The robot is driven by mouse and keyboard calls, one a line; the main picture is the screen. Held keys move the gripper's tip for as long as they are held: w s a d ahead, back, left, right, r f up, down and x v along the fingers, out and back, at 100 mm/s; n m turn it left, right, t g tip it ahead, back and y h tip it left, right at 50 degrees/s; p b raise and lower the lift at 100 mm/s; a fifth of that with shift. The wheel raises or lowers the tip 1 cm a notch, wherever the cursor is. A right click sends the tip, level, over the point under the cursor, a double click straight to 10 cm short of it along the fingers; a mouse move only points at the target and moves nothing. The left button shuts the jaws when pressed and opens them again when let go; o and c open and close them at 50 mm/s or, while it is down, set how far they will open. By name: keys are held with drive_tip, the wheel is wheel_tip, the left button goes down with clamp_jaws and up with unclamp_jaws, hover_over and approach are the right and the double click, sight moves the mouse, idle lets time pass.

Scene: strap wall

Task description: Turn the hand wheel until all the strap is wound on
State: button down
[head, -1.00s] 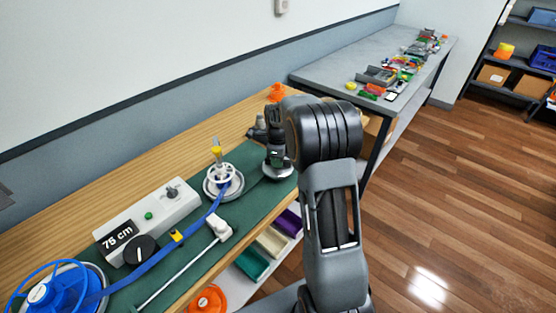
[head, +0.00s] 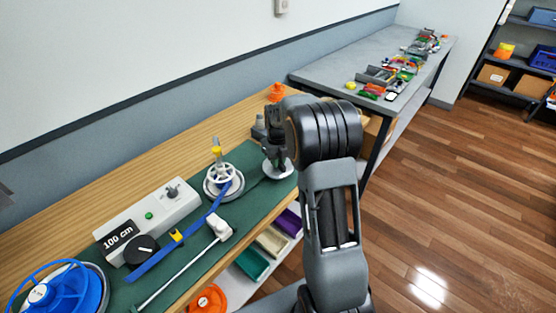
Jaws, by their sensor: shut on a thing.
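The blue strap (head: 160,259) runs along the green bench mat to the white take-up spool (head: 222,180), which carries a yellow-topped post. Its other end lies loose near the black knob, apart from the blue supply reel (head: 72,290). The display (head: 119,235) reads 100 cm. My gripper (head: 276,163) points down at the pale round hand wheel (head: 284,173) right of the spool and is shut on its handle; the fingers and arm hide the grip and part of the wheel.
A yellow-and-black guide (head: 176,236) sits by the strap. A white rod with a block (head: 220,228) lies along the bench front. An orange object (head: 278,91) stands behind my gripper. Coloured bins are below; a cluttered grey table (head: 340,70) stands beyond.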

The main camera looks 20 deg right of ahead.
drive_tip(key=shift+m, duration=0.6)
drive_tip(key=c, duration=1.1)
unclamp_jaws()
wheel_tip(320, 180, up, 14)
drive_tip(key=shift+f, duration=0.1)
